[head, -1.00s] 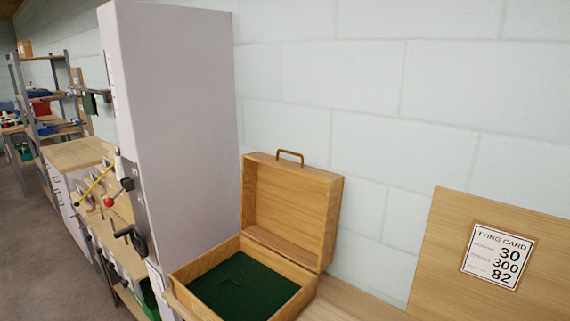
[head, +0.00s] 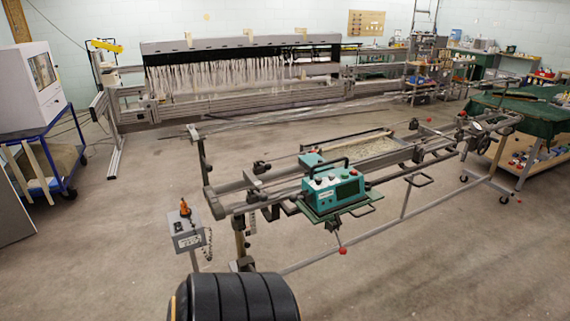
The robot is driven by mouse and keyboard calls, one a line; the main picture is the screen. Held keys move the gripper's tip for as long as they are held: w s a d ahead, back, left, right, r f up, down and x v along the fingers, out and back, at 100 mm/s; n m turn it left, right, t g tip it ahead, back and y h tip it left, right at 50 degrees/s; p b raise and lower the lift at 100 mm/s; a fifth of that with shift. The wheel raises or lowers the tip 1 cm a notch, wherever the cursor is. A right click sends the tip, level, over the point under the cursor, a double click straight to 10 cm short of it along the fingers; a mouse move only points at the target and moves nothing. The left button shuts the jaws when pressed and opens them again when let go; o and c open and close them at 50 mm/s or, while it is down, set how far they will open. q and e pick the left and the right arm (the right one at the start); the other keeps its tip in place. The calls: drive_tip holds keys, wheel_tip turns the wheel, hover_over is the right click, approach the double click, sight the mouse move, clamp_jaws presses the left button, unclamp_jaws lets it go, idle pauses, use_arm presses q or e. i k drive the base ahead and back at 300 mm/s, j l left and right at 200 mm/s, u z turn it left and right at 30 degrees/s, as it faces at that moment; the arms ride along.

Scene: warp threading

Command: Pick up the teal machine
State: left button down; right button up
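A grey control box (head: 187,232) on a post stands left of the frame. A blue cart (head: 42,150) carries a white cabinet at far left. A long loom (head: 240,75) stands at the back. A green-covered bench (head: 530,112) is at right.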

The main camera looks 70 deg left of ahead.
sight(327, 198)
drive_tip(key=u, duration=2.05)
drive_tip(key=z, duration=3.2)
drive_tip(key=u, duration=0.75)
drive_tip(key=i+j+u, duration=0.1)
drive_tip(key=u, duration=0.3)
drive_tip(key=i+j+u, duration=0.1)
drive_tip(key=u, duration=0.35)
drive_tip(key=i+u, duration=0.2)
drive_tip(key=u, duration=0.2)
drive_tip(key=i+u, duration=0.15)
drive_tip(key=u, duration=0.25)
drive_tip(key=i+l+u, duration=0.1)
drive_tip(key=u, duration=0.35)
